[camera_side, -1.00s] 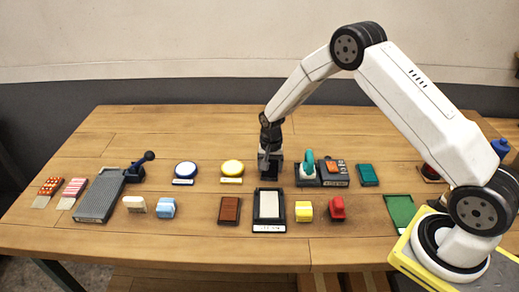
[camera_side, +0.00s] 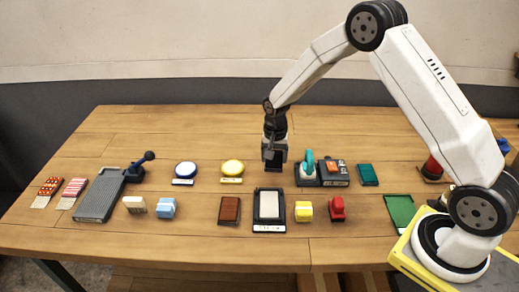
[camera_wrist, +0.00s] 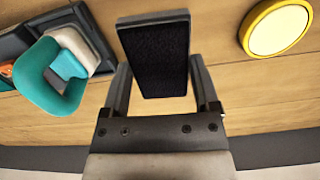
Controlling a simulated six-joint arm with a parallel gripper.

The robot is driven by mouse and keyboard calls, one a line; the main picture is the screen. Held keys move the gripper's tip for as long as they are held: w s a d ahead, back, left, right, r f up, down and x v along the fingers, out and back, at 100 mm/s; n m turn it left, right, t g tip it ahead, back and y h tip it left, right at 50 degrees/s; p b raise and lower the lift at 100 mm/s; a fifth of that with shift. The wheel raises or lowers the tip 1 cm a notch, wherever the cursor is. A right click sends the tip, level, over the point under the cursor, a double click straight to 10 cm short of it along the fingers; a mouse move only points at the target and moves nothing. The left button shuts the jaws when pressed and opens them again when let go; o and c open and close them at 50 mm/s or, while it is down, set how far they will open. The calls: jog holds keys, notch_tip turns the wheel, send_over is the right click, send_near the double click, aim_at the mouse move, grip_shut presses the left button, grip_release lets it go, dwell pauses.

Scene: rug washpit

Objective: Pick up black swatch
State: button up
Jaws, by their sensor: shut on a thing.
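The black swatch (camera_wrist: 154,52) is a dark, textured rectangular block between the two grey fingers of my gripper (camera_wrist: 159,72) in the wrist view. The fingers press on its left and right sides. In the side view my gripper (camera_side: 273,160) points down, a little above the table, behind the white pad in its black tray. The swatch is hard to tell from the dark fingers in the side view.
A yellow round pad (camera_side: 232,167) stands left of my gripper, and a teal-handled item (camera_side: 308,163) stands close on its right. A white pad in a black tray (camera_side: 257,227) lies in front. The table behind (camera_side: 215,125) is clear.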

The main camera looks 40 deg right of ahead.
jog(key=s+r, duration=0.3)
jog(key=r, duration=0.1)
jog(key=shift+s+a+r, duration=0.15)
jog(key=shift+s+r, duration=0.05)
jog(key=shift+s, duration=0.2)
jog(key=s+r, duration=0.3)
jog(key=s, duration=0.5)
jog(key=shift+s+a+r, duration=0.25)
jog(key=shift+a+r, duration=0.05)
jog(key=shift+a, duration=0.05)
jog(key=shift+w+a, duration=0.1)
jog(key=shift+n, duration=0.4)
jog(key=w+a+f, duration=0.1)
jog(key=a, duration=0.2)
jog(key=w+a+f, duration=0.1)
jog(key=a, duration=0.2)
jog(key=w+a+f, duration=0.1)
jog(key=a+f, duration=0.1)
jog(key=a, duration=0.1)
jog(key=shift+w+a, duration=0.3)
jog(key=shift+f, duration=0.1)
jog(key=shift+f, duration=2.8)
